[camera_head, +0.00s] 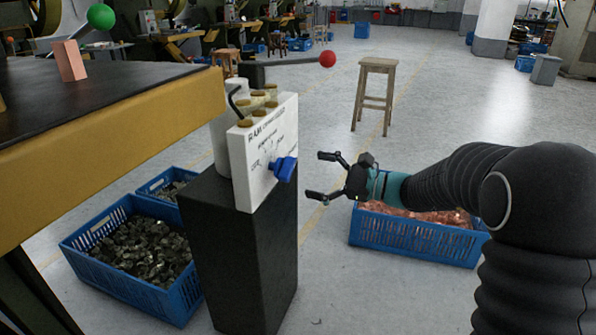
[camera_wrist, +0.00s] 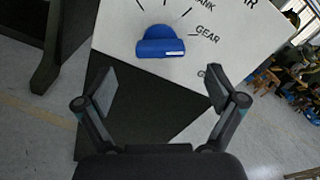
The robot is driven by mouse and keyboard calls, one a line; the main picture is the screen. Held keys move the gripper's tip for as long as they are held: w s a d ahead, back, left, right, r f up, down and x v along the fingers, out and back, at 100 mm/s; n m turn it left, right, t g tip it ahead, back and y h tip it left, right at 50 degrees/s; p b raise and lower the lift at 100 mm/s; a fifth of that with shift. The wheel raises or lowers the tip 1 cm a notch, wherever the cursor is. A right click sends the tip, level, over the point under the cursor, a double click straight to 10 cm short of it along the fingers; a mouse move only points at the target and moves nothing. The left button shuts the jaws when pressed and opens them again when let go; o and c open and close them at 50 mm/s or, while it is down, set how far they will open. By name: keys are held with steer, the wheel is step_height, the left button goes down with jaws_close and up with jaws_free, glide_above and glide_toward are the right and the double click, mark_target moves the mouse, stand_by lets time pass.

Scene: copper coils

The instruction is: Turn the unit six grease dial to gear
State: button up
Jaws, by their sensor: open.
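The grease dial is a blue knob (camera_head: 284,168) on the front of a white panel (camera_head: 250,165) that stands on a black pedestal. In the wrist view the knob (camera_wrist: 158,46) lies above and between my fingertips, with "GEAR" printed to its right and a word ending in "ANK" above. A small white mark shows on the knob's lower right; which label it points to I cannot tell. My gripper (camera_head: 319,175) is open and empty, a short gap to the right of the knob, facing it. In the wrist view my gripper's fingers (camera_wrist: 161,84) are spread wider than the knob.
Several brass-coloured caps (camera_head: 258,101) top the unit. A blue crate of copper pieces (camera_head: 415,238) lies below my arm. A crate of dark metal bits (camera_head: 130,240) stands left of the black pedestal (camera_head: 240,270). A table (camera_head: 110,120) is at left, a stool (camera_head: 375,90) behind.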

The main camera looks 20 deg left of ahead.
steer(key=shift+s+d, duration=0.2)
steer(key=shift+d, duration=2.05)
steer(key=s+d+f+n+g+h, duration=0.2)
steer(key=s+d+f+n+h, duration=0.45)
steer(key=s+f+h, duration=0.4)
steer(key=s+d+r+n+t+h, duration=0.3)
steer(key=s+d, duration=0.6)
steer(key=s+d+r+n+t+h, duration=0.3)
steer(key=s+d+h, duration=0.1)
steer(key=s+d, duration=0.5)
steer(key=shift+s+d+r+p, duration=0.2)
steer(key=shift+s+r+p, duration=0.05)
steer(key=shift+r+p, duration=0.05)
steer(key=shift+h, duration=0.25)
steer(key=shift+c, duration=0.3)
